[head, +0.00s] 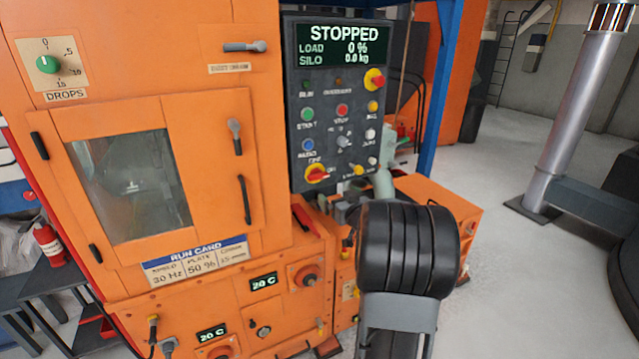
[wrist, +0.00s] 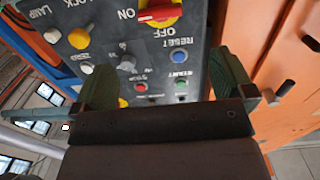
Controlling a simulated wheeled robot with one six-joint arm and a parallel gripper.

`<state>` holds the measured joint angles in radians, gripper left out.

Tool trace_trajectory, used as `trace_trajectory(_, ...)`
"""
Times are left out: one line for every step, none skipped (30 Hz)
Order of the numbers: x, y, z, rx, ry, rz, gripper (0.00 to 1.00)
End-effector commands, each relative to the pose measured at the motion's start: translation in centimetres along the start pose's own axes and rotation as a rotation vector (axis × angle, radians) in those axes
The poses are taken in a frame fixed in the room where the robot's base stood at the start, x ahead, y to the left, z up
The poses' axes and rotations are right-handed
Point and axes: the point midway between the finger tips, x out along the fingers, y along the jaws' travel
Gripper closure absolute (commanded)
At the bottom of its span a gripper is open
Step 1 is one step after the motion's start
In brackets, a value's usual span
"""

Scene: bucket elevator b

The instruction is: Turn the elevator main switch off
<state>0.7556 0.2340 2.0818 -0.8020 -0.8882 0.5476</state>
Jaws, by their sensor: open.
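The main switch (head: 317,174) is a red handle on a round yellow plate at the lower left of the grey control panel (head: 297,90). In the wrist view, which shows the panel upside down, the switch (wrist: 160,12) is at the top edge, partly cut off. Its red handle lies roughly level, towards the ON label; the OFF label is below it there. My gripper (wrist: 168,85) is open and empty, with its two green fingers in front of the panel. The switch is beyond the fingertips, with no visible contact. In the head view my black arm hides much of the gripper.
The panel also has a yellow-backed red knob (head: 374,79), several coloured buttons and a screen (head: 338,45) reading STOPPED. The orange machine (head: 215,180) stands to the left. An orange box (head: 440,205) is behind my arm. Open floor (head: 540,270) and a metal pipe (head: 580,110) are at right.

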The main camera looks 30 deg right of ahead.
Motion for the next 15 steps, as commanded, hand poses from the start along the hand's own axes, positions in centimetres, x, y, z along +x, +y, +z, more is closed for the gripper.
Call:
trace_trajectory(0.1, 0.4, 0.3, 0.004, 0.012, -0.010, 0.00)
trace_trajectory(0.2, 0.4, 0.3, 0.006, 0.019, -0.017, 0.00)
trace_trajectory(0.5, 0.5, 0.3, 0.007, 0.024, -0.022, 0.00)
trace_trajectory(0.8, 0.5, 0.3, 0.008, 0.028, -0.026, 0.00)
trace_trajectory(1.1, 0.5, 0.3, 0.009, 0.030, -0.028, 0.00)
trace_trajectory(1.7, 0.5, 0.2, 0.010, 0.031, -0.030, 0.00)
trace_trajectory(2.2, 0.5, 0.2, 0.010, 0.032, -0.031, 0.00)
trace_trajectory(2.7, 0.4, 0.2, 0.011, 0.032, -0.032, 0.00)
trace_trajectory(3.5, 0.4, 0.1, 0.010, 0.033, -0.032, 0.00)
trace_trajectory(4.1, 0.4, 0.1, 0.009, 0.032, -0.031, 0.00)
trace_trajectory(4.7, 0.3, 0.1, 0.009, 0.031, -0.031, 0.00)
trace_trajectory(5.5, 0.3, 0.1, 0.010, 0.032, -0.032, 0.00)
trace_trajectory(6.1, 0.3, 0.0, 0.009, 0.032, -0.031, 0.00)
trace_trajectory(6.7, 0.3, 0.0, 0.010, 0.031, -0.030, 0.00)
trace_trajectory(7.4, 0.2, 0.0, 0.009, 0.031, -0.031, 0.00)
